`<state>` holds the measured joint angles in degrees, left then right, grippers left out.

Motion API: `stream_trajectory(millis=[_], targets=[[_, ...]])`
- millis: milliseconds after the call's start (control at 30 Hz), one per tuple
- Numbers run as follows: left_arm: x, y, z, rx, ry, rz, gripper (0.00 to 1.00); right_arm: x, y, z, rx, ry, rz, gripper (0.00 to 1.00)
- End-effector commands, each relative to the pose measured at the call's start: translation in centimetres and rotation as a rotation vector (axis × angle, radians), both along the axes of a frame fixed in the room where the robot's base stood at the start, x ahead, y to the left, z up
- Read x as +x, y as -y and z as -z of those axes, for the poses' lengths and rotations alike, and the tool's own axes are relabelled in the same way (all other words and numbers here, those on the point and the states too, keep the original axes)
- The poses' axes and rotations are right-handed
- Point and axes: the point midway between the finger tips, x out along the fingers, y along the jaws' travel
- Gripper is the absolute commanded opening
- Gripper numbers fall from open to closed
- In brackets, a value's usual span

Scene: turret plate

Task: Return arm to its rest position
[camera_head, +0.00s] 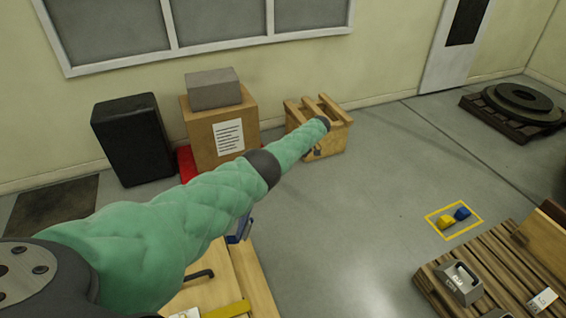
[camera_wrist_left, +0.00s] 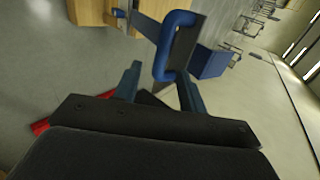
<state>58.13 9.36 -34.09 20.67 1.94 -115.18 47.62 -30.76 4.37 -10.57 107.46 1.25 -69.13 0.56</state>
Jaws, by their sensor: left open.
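My left arm (camera_head: 170,235), in a green padded sleeve, reaches from the lower left across the head view to a dark joint in front of the wooden crate. My left gripper (camera_wrist_left: 158,78) shows in the left wrist view with its two blue-grey fingers apart. A blue loop handle (camera_wrist_left: 166,48) on a dark plate lies just beyond the fingertips; I cannot tell whether they touch. A blue piece (camera_head: 240,230) shows past my arm in the head view, partly hidden. My left gripper is not clear there. My right gripper is not in view.
A wooden bench (camera_head: 258,278) stands below my arm. Behind are a black cabinet (camera_head: 132,140), a carton (camera_head: 205,125) and a wooden crate (camera_head: 335,140). A pallet (camera_head: 430,285) with a grey handled block (camera_head: 462,285) is at right. Open floor (camera_head: 365,215) lies between.

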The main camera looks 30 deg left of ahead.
Motion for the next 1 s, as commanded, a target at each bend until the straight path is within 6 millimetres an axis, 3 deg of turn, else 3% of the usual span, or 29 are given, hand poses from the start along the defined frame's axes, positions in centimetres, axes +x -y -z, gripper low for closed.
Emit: stream_trajectory(millis=[467,633,800,1000], targets=[[0.0,0.0,0.0,-0.009,-0.008,0.009,0.41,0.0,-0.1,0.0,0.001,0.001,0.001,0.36],[0.5,-0.1,0.4,-0.065,-0.026,0.084,0.41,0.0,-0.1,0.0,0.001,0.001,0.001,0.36],[2.4,0.0,0.9,-0.148,-0.005,0.232,0.41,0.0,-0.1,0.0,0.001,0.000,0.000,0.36],[6.9,2.4,-1.2,-0.222,0.090,0.440,0.41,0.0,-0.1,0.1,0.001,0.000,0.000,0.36]])
